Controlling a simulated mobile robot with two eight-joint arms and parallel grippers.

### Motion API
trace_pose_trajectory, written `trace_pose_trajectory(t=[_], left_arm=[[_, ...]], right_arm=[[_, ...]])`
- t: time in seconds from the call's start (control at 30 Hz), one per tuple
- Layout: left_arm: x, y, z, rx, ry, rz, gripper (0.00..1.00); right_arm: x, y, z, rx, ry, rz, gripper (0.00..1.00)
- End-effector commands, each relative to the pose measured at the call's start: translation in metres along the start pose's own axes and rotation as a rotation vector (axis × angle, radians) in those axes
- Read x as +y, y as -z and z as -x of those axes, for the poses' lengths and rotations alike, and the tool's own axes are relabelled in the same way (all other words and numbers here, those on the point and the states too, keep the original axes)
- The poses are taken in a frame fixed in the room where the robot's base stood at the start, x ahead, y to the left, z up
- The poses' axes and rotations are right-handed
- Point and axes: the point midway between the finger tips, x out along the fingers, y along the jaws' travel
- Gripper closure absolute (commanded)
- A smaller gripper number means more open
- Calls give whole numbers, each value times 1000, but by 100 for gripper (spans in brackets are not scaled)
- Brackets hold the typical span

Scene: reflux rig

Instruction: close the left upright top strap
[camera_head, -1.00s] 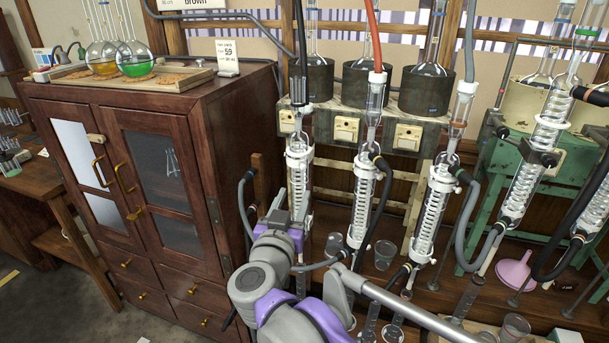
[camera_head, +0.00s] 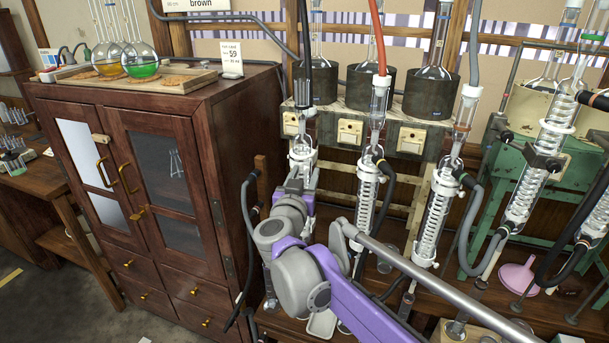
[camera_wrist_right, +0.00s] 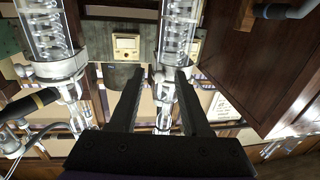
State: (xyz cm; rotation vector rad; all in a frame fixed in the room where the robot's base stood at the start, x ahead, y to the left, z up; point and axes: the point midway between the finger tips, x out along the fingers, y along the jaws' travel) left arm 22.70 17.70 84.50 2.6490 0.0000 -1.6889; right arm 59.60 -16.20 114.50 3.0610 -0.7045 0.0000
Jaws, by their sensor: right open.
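The left upright is a glass condenser (camera_head: 303,142) at the left end of the row, with a white collar, the top strap (camera_head: 302,160), near its upper end. Whether the strap is open or shut is too small to tell. My right gripper (camera_head: 299,186) is just below the strap, in front of the condenser, and hides its lower body. In the right wrist view, which looks inverted, its two dark fingers (camera_wrist_right: 160,74) are apart with nothing held. The coiled condenser (camera_wrist_right: 178,35) rises beyond the fingertips, nearer the right-hand finger. My left gripper is not in view.
A second condenser (camera_head: 366,190) with dark hoses stands close on the right; its collar (camera_wrist_right: 56,70) shows in the wrist view. A wooden cabinet (camera_head: 215,160) stands close on the left. A grey hose (camera_head: 244,215) hangs between. Flasks in dark heaters (camera_head: 369,88) sit behind.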

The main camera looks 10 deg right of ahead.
Motion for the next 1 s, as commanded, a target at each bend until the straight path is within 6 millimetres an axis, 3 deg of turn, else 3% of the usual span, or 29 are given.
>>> trace_pose_trajectory(t=[0.2,0.47,0.8,1.0], left_arm=[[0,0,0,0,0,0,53],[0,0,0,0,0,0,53],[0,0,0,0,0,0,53],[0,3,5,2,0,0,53]], right_arm=[[0,0,0,0,0,0,53],[0,0,0,0,0,0,99],[2,0,-1,1,10,-1,100],[11,3,-8,6,121,0,100]])
